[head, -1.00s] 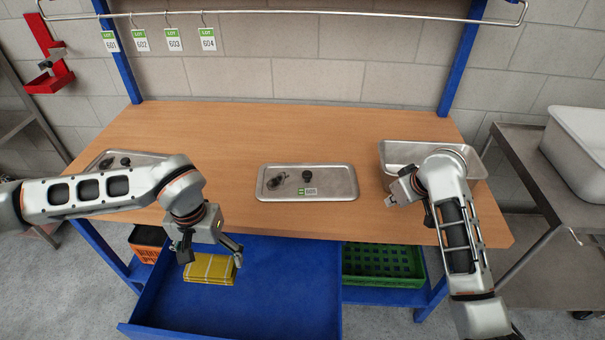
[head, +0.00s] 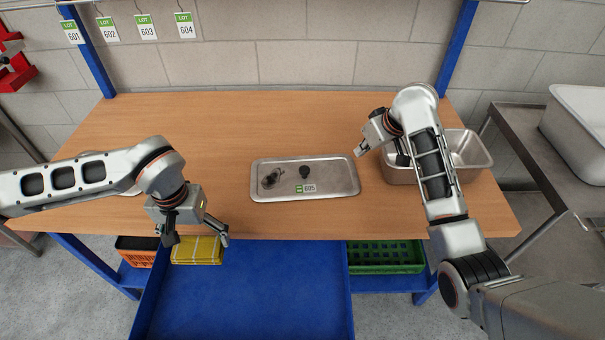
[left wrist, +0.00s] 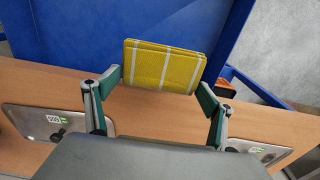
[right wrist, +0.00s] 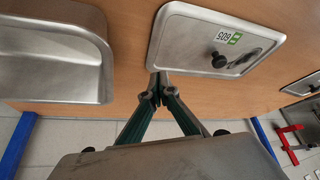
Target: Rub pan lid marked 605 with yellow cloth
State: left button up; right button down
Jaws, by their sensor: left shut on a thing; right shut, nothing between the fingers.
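The pan lid marked 605 (head: 335,172) lies flat on the wooden table, with a dark knob, a dark fitting and a green-and-white label. In the right wrist view the lid (right wrist: 185,45) has its label upside down. My left gripper (head: 196,240) is shut on the folded yellow cloth (head: 197,251), at the table's front edge over the blue drawer. In the left wrist view the striped cloth (left wrist: 160,68) spans between the fingers. My right gripper (head: 359,151) is shut and empty by the lid's right end; in its wrist view the fingertips (right wrist: 157,92) are close to the lid's edge. Contact is unclear.
A deep metal pan (head: 465,150) stands right of the lid, partly behind my right arm. Another lid (right wrist: 303,84) lies farther along the table, mostly behind my left arm in the head view. The blue drawer (head: 255,290) is open and its visible floor is bare. Tags hang behind.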

aim_at(354, 174)
pick_arm(q)
jog(key=shift+s, duration=0.1)
pick_arm(e)
notch_tip(354, 174, down, 2)
jog(key=shift+s+d, duration=0.1)
jog(key=shift+s, duration=0.05)
jog(key=shift+f, duration=1.1)
jog(key=shift+f, duration=2.15)
dwell(0.6)
jog(key=shift+r, duration=0.1)
jog(key=shift+r, duration=3)
